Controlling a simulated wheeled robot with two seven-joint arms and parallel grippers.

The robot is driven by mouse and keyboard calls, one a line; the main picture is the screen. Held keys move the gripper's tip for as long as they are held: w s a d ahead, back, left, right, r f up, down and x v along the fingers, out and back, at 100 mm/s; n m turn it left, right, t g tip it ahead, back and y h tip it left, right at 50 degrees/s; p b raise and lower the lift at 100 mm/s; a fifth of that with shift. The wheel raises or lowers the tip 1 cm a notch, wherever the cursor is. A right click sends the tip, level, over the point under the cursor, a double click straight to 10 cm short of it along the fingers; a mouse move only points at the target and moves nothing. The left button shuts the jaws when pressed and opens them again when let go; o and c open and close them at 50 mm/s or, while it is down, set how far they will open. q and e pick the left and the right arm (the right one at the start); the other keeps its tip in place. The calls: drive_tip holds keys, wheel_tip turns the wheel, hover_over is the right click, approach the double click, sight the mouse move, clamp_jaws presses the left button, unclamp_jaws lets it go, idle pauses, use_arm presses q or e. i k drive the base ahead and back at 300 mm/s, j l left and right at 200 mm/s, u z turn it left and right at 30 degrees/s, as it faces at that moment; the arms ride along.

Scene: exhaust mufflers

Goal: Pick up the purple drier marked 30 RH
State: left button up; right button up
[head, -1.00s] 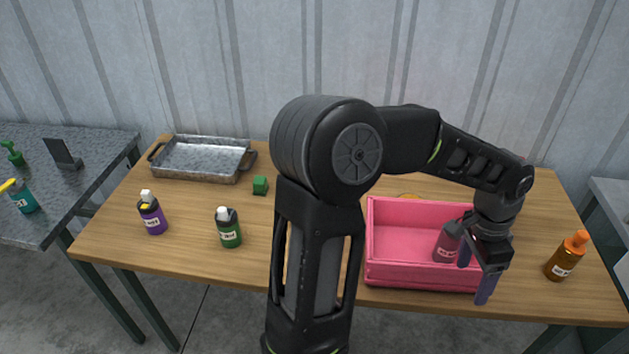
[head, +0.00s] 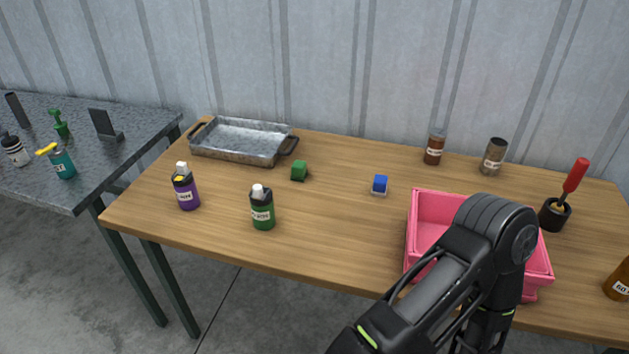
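A purple bottle (head: 187,192) with a pale cap, a yellow patch and a white label stands upright on the left part of the wooden table (head: 320,225). Its label is too small to read. A green bottle (head: 262,210) with a pale cap stands to its right, apart from it. One of my arms rises at the lower right, in front of the pink bin (head: 428,205), and hides much of its inside. No gripper fingers show in the head view, so neither gripper can be seen.
A metal tray (head: 240,160) lies behind the purple bottle. A green cube (head: 299,171), a blue cube (head: 380,185), a brown bottle (head: 433,150), a metal canister (head: 493,157) and a red-handled tool (head: 574,177) stand on the table. A grey side table (head: 60,190) is at left.

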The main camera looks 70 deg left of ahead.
sight(185, 187)
drive_tip(key=u, duration=3.25)
drive_tip(key=l+u, duration=0.3)
drive_tip(key=i+l, duration=0.2)
drive_tip(key=l, duration=0.2)
